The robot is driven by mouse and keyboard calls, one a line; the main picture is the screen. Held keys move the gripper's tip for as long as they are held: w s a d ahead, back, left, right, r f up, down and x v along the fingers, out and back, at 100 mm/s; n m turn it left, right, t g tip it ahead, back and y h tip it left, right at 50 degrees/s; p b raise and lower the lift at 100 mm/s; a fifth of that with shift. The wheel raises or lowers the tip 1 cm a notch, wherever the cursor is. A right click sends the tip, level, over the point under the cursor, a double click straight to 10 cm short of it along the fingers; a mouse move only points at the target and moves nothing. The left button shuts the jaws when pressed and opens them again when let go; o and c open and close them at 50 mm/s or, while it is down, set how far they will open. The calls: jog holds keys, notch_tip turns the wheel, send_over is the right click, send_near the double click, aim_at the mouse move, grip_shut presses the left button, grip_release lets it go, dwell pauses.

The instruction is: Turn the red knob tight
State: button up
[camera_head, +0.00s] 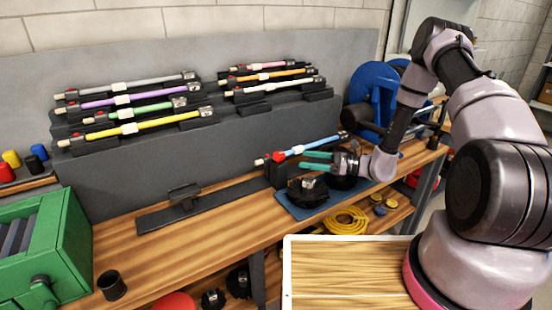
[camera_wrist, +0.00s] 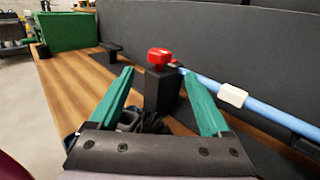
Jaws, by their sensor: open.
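The red knob (camera_wrist: 160,57) sits on top of a black block (camera_wrist: 162,90) in the wrist view, between and beyond my fingertips. In the head view the red knob (camera_head: 278,157) is at the middle, just left of my gripper. A blue rod (camera_wrist: 255,107) with a white collar (camera_wrist: 232,95) runs from beside the block toward the right in the wrist view. My gripper (camera_head: 304,160) has green fingers; it is open and empty, close to the knob and apart from it. In the wrist view the gripper (camera_wrist: 160,88) shows its two fingers spread wide.
Several coloured rods, among them a yellow one (camera_head: 130,128), rest on the stepped grey rack behind. A second black support (camera_head: 184,195) stands left on the dark rail. A green box (camera_head: 45,245) and a black cup (camera_head: 111,285) are at the left.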

aim_at(279, 154)
jog(key=a, duration=0.3)
jog(key=w+a, duration=0.1)
jog(key=a, duration=0.3)
jog(key=w+a, duration=0.1)
jog(key=a, duration=0.2)
jog(key=shift+a, duration=0.15)
grip_shut()
